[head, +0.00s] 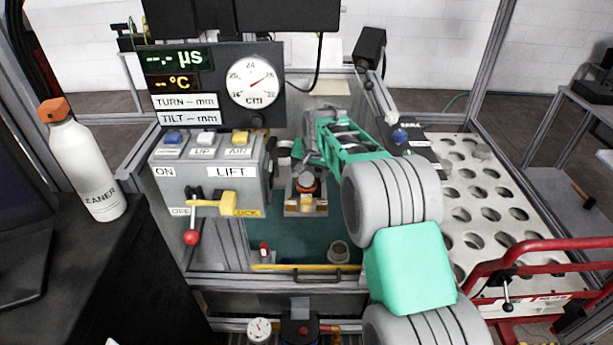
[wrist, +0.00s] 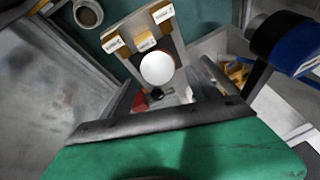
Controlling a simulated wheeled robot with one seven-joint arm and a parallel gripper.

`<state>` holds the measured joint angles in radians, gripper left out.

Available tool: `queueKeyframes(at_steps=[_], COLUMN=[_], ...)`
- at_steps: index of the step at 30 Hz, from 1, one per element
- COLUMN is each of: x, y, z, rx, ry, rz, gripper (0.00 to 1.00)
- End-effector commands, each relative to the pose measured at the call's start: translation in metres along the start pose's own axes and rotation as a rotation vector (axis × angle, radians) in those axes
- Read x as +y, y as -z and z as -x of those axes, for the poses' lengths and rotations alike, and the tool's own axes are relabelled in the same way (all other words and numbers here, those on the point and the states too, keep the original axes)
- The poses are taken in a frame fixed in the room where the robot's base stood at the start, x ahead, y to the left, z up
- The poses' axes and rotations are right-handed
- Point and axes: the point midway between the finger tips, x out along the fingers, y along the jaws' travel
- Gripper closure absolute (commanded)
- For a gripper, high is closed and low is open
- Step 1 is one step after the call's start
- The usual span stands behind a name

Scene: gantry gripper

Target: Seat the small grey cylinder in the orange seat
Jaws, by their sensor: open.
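The orange seat (head: 307,187) stands on a small block with yellow labels in the middle of the bench. My gripper (head: 303,156) is just behind and above the seat in the head view. Its jaws are open; in the wrist view they spread beside the near side of the pale top, apparently without holding it.
A hollow grey cup (head: 338,252) stands on the green bench floor, near a small red item (head: 264,249). The grey LIFT control box (head: 210,172) is close on the left. A perforated plate (head: 490,196) is on the right. A yellow strip and handle edge the front.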

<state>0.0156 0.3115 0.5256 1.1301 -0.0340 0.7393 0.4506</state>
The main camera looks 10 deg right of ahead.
Motion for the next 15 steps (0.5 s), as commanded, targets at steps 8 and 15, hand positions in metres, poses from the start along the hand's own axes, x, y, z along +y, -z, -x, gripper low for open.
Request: queueKeyframes(at_steps=[8, 15], x=[0.000, 0.000], y=[0.002, 0.002], z=[-0.045, -0.054], rx=[-0.002, 0.002], ry=[-0.002, 0.000], rz=[0.000, 0.001], gripper=[0.29, 0.29])
